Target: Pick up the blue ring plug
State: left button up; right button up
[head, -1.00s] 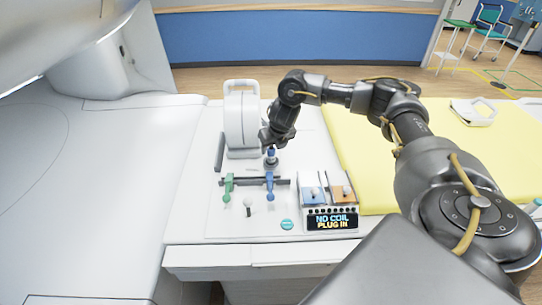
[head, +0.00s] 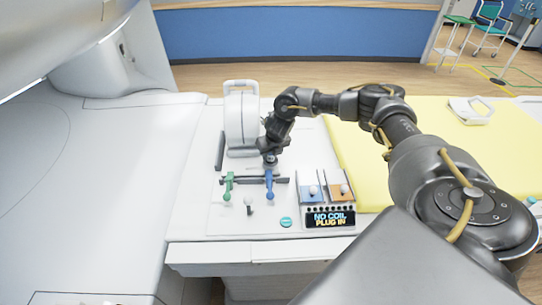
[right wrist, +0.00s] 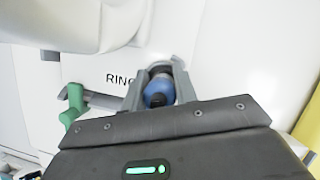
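The blue ring plug (right wrist: 158,92) shows in the right wrist view between the two fingers of my right gripper (right wrist: 160,88). The fingers stand apart on either side of it, with little room between. In the head view my right gripper (head: 269,161) points down at the white panel and hides the plug. A blue lever-shaped piece (head: 269,186) lies just in front of it. The letters "RING" are partly visible beside the plug in the wrist view. My left gripper is not in view.
A green lever-shaped piece (head: 228,187) is left of the gripper, with a small grey-and-white knob (head: 249,204) nearby. A white upright housing (head: 241,120) is behind. A yellow pad (head: 430,150) lies to the right.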

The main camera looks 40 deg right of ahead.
grip_shut()
jog(key=shift+r+b, duration=0.25)
jog(key=shift+b, duration=0.1)
notch_tip(320, 180, up, 2)
jog(key=shift+r+b, duration=0.2)
jog(key=shift+b, duration=0.7)
jog(key=s+a+r+p, duration=0.1)
jog(key=s+a+r, duration=0.3)
jog(key=s+r, duration=0.6)
jog(key=s, duration=0.3)
jog(key=shift+s+a, duration=0.15)
jog(key=shift+s, duration=0.05)
